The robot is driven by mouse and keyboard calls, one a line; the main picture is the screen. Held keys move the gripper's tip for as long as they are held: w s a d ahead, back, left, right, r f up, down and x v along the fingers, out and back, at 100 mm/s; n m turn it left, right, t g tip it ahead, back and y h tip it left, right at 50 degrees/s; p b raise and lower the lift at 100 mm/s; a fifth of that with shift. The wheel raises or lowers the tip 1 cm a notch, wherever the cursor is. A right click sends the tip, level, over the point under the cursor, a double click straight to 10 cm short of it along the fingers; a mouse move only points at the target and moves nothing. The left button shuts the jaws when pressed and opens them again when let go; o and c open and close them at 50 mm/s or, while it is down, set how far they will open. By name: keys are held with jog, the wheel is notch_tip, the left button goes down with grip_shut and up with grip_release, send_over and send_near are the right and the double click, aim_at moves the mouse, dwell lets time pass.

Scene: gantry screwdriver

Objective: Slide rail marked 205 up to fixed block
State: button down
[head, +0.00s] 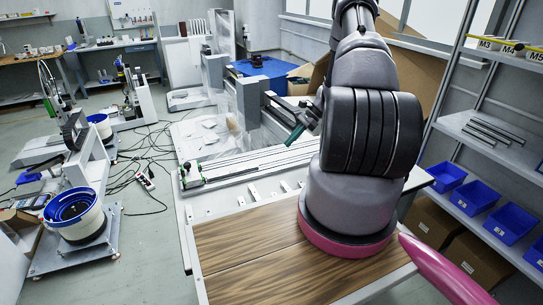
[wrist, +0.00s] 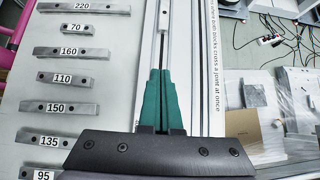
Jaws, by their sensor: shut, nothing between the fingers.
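My gripper (wrist: 161,74) is shut and empty, its green fingers together over a long pale channel (wrist: 149,48) in the wrist view. A narrow metal bar (wrist: 163,18) with a hole near its end lies in the channel just beyond the fingertips; I see no number on it. No 205 marking is readable. In the head view my gripper (head: 294,136) is above the far side of the long rail bed (head: 245,165), partly hidden by my arm. A green-ended block (head: 191,176) stands at the bed's left end; I cannot tell whether it is the fixed block.
Several loose rails lie left of the channel in the wrist view, among them 220 (wrist: 82,6), 160 (wrist: 70,51) and 95 (wrist: 45,175). A grey upright (head: 248,101) stands behind the bed. The wooden board (head: 240,245) in front is clear.

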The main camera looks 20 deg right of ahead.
aim_at(258, 168)
jog(key=x, duration=0.9)
jog(key=shift+s+a+f, duration=0.1)
jog(key=shift+a+f, duration=0.05)
jog(key=a, duration=0.3)
jog(key=shift+a, duration=0.6)
